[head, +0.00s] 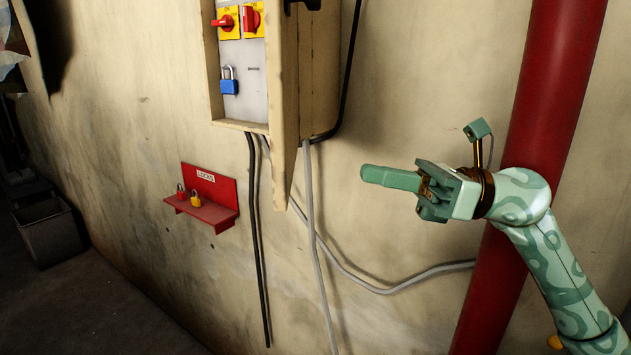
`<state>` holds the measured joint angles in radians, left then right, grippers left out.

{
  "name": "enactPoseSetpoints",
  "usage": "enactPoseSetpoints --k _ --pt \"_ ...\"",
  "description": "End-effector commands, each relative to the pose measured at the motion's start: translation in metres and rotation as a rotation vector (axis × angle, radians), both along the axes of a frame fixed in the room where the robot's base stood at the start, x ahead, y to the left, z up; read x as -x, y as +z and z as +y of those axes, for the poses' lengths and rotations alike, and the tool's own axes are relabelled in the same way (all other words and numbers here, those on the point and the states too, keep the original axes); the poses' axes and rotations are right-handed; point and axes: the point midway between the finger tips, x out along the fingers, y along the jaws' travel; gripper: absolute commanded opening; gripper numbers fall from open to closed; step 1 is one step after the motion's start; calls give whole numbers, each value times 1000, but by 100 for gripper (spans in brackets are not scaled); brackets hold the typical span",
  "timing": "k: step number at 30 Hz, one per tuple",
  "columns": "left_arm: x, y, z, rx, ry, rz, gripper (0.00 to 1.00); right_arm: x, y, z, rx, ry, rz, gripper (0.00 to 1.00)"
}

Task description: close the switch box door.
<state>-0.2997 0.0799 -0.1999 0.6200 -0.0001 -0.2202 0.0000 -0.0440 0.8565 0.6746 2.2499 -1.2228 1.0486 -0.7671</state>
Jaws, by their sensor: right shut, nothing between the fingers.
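The switch box (258,128) hangs on the wall at the upper middle. Its door (284,95) stands open on the right side, seen nearly edge-on and swung out towards me. Inside, two red rotary switches on yellow plates (228,22) sit at the top of a grey panel, with a blue padlock (229,86) below them. My left gripper is not in view.
A red pipe (540,90) runs down the wall behind my right arm. Black and grey cables (310,220) hang below the box. A red lock shelf (208,211) with a red and a yellow padlock is on the wall at lower left. A grey bin (48,235) stands at far left.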

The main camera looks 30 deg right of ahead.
Motion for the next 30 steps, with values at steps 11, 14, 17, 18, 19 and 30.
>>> enactPoseSetpoints --k 11,14,17,18,19,30 --pt "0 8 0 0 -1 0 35 9 3 3 224 24 0 0" --pt "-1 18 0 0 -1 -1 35 1 5 17 223 28 0 0" --pt "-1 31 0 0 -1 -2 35 -9 6 33 221 27 1 0" --pt "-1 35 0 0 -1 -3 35 -13 7 40 220 29 0 0" --pt "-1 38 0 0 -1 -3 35 -16 7 44 219 26 0 0" --pt "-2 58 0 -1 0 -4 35 -38 2 78 219 25 1 0"
